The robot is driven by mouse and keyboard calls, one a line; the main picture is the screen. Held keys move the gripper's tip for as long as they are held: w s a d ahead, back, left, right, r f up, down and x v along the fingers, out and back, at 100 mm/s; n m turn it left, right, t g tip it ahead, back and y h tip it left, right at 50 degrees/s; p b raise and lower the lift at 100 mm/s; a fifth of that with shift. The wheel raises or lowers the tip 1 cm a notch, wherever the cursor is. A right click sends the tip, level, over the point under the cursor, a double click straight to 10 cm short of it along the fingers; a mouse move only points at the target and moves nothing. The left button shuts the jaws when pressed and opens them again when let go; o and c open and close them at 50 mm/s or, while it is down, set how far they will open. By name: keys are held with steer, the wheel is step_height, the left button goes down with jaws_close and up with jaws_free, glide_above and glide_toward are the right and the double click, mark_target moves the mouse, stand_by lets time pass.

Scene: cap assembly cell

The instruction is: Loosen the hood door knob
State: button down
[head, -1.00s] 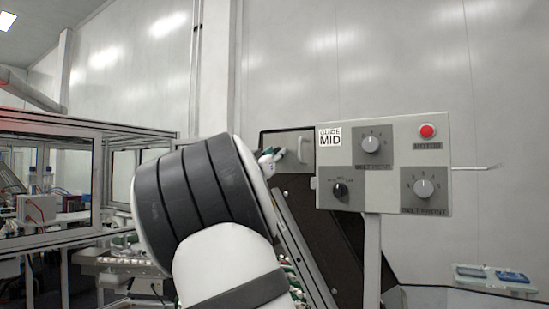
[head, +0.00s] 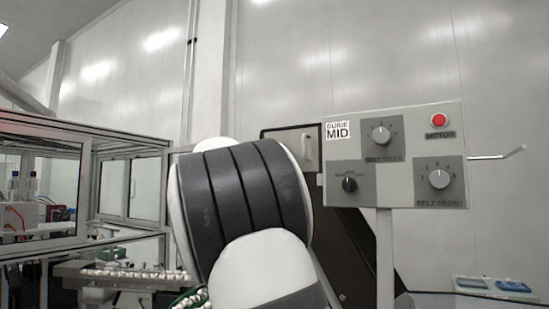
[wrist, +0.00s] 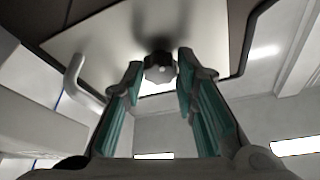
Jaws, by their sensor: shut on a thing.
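The hood door knob (wrist: 160,66) is a dark grey lobed knob on the underside of a pale hood door panel (wrist: 103,42) in the wrist view. My gripper (wrist: 159,66) has its two teal-padded fingers on either side of the knob, with the tips closed on it. In the head view the hood door (head: 287,143) shows as a grey panel with a light handle (head: 307,146). My arm hides the gripper and the knob there.
A control box (head: 400,190) with a red motor button (head: 439,120) and several dials stands right of the hood door. A glazed enclosure (head: 45,190) and a tray of small white caps (head: 125,275) are at left. Blue trays (head: 495,285) lie low at right.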

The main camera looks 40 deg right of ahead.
stand_by(0.4)
steer(key=c, duration=1.3)
jaws_free()
steer(key=v, duration=1.2)
